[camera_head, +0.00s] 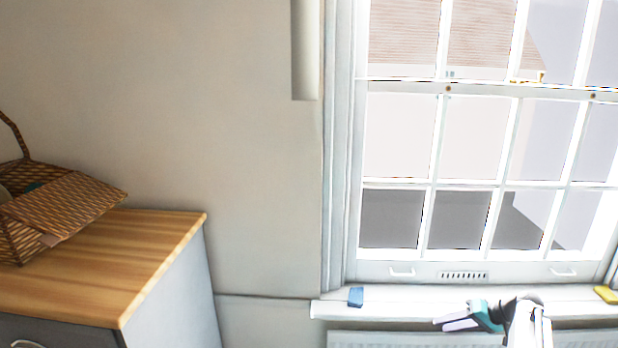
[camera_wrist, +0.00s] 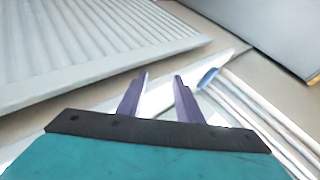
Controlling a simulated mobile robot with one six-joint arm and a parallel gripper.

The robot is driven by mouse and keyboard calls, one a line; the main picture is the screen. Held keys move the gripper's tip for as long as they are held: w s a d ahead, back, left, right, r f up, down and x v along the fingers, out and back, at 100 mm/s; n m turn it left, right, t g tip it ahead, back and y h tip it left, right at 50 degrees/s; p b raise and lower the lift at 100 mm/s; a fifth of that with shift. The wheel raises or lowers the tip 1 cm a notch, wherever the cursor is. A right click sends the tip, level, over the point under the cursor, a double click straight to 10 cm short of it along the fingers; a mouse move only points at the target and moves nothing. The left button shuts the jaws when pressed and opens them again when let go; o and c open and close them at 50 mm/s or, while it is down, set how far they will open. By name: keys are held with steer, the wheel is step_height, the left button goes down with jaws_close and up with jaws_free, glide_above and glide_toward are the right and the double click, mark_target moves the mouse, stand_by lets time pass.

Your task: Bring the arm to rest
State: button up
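My gripper (camera_head: 441,324) is in front of the window sill at the lower right in the head view, with its fingers pointing left. In the wrist view its two purple-grey fingers (camera_wrist: 161,77) stand apart with nothing between them, so it is open and empty. My arm behind it is bent and mostly cut off by the bottom edge of the head view.
The white sill (camera_head: 400,299) bears a small blue block (camera_head: 356,297) and a yellow block (camera_head: 606,294). A ribbed white radiator (camera_head: 400,340) is below; the wrist view shows it close (camera_wrist: 70,50). A wood-topped cabinet (camera_head: 130,270) with a wicker basket (camera_head: 70,203) stands left.

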steer(key=s+a+f+g+h+b, duration=0.1)
steer(key=s+a+f+g, duration=0.1)
steer(key=s+a+f, duration=0.6)
steer(key=s+a+f+g+b, duration=0.1)
steer(key=s+a+f+g, duration=0.15)
steer(key=a+f, duration=0.55)
steer(key=s+a+f+g+h+b, duration=0.1)
steer(key=s+a+f+g, duration=0.1)
steer(key=s+a+f, duration=0.65)
steer(key=s+a+f+g+h+b, duration=0.1)
steer(key=s+f+g+h, duration=0.1)
steer(key=s+f, duration=0.6)
steer(key=s+a+f+n+g+h+b, duration=0.1)
steer(key=s+f+g+h, duration=0.2)
steer(key=s+f, duration=0.4)
steer(key=s+h, duration=0.1)
steer(key=s, duration=0.8)
steer(key=shift+f+n+b, duration=0.3)
steer(key=shift+f+b, duration=0.05)
steer(key=shift+b, duration=0.05)
